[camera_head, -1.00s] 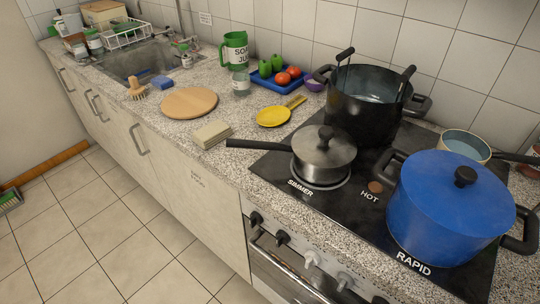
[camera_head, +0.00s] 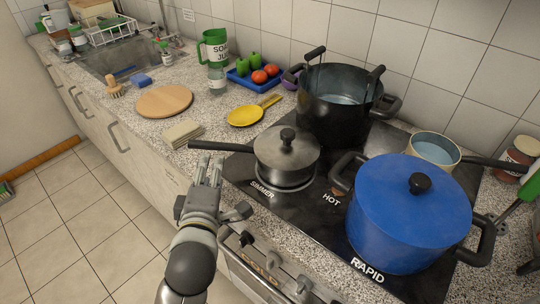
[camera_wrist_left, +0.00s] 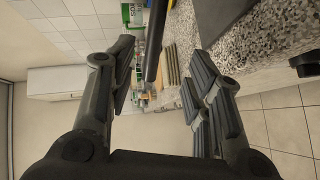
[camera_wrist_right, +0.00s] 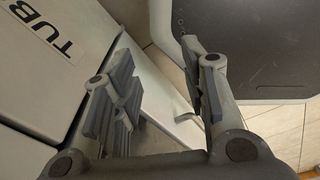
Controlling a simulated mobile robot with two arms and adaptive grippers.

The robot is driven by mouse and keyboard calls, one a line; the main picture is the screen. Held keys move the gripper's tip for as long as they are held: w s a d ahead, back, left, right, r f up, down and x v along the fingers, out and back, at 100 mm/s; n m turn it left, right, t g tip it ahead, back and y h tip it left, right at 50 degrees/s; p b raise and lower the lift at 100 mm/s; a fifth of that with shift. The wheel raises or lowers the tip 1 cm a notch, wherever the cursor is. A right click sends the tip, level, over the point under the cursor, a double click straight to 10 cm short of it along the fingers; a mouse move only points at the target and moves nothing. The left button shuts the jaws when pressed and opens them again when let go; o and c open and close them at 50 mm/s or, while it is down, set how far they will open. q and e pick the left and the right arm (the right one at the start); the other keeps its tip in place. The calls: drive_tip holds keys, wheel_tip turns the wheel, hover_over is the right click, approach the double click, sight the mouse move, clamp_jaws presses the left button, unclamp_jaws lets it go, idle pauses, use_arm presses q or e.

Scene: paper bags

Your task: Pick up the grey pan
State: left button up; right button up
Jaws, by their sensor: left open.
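The grey pan (camera_head: 286,158), a steel saucepan with a lid and black knob, sits on the burner marked SIMMER. My right gripper (camera_wrist_right: 158,85) is open and empty in the right wrist view, and out of the head view.
A blue pot (camera_head: 408,220) stands right of the pan and a black pot (camera_head: 335,115) behind it. A cream pan (camera_head: 436,150) is at the right. A folded cloth (camera_head: 182,133) and yellow spoon rest (camera_head: 245,115) lie nearby.

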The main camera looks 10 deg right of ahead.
sight(215, 149)
use_arm(q)
drive_tip(key=x, duration=0.5)
drive_tip(key=shift+w+d+p, duration=0.1)
drive_tip(key=shift+w+p, duration=0.15)
drive_tip(key=shift+p, duration=0.15)
drive_tip(key=shift+w+r, duration=0.15)
drive_tip(key=shift+w, duration=0.25)
drive_tip(key=p+x, duration=0.1)
drive_tip(key=x, duration=0.2)
drive_tip(key=shift+w, duration=0.1)
drive_tip(key=shift+w+d+f, duration=0.15)
drive_tip(key=shift+w+f, duration=0.05)
drive_tip(key=shift+w, duration=0.4)
use_arm(e)
drive_tip(key=shift+s+r, duration=0.2)
drive_tip(key=shift+r, duration=1)
use_arm(q)
clamp_jaws()
drive_tip(key=shift+r, duration=0.2)
use_arm(e)
drive_tip(key=shift+d, duration=0.35)
